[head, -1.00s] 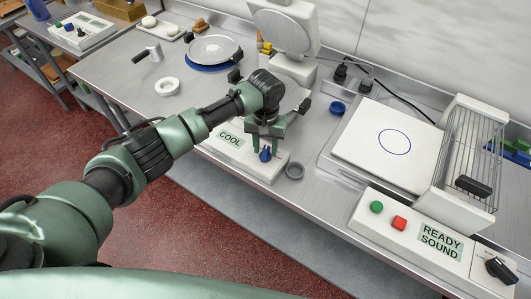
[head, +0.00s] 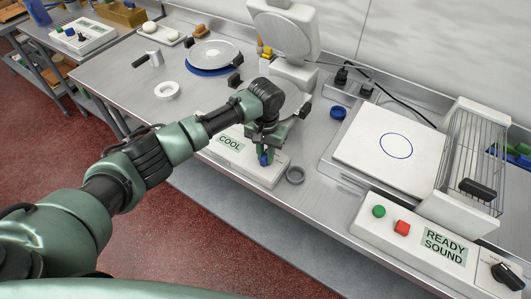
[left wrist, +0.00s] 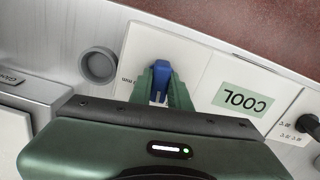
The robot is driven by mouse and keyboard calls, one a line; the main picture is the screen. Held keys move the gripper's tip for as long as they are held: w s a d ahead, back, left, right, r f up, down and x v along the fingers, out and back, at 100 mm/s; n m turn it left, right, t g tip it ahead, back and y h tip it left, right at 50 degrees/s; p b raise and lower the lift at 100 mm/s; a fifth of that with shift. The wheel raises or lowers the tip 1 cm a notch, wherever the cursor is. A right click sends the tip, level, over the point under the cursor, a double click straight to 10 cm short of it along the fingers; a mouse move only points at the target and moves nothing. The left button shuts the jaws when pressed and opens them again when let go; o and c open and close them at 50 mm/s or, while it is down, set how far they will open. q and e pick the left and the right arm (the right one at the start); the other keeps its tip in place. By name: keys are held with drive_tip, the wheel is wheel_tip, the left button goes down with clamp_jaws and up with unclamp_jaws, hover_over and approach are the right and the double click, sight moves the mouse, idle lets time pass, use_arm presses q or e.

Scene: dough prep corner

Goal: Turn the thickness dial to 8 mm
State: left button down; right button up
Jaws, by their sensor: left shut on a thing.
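The blue dial knob (head: 265,159) sits on the right part of a white control box (head: 241,164) with a display reading COOL (head: 230,143). In the left wrist view the blue knob (left wrist: 160,70) has small print ending in mm beside it. My left gripper (head: 266,154) reaches down over the box and is shut on the knob. In the left wrist view its green fingers (left wrist: 163,80) lie on both sides of the knob. The fingers hide part of the knob and most of the scale, so the setting cannot be read. My right gripper is not in view.
Further right are a white plate device (head: 360,140) and a panel (head: 376,226) with green and red buttons and a black knob. A white press (head: 290,30) stands behind the arm.

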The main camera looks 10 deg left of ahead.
use_arm(q)
drive_tip(key=shift+m, duration=0.6)
drive_tip(key=shift+r+m, duration=0.1)
drive_tip(key=shift+m, duration=0.4)
drive_tip(key=shift+m+p, duration=0.3)
drive_tip(key=shift+m, duration=0.9)
drive_tip(key=shift+m+p, duration=0.3)
drive_tip(key=shift+m, duration=0.6)
drive_tip(key=c, duration=1.3)
unclamp_jaws()
drive_tip(key=shift+o, duration=0.3)
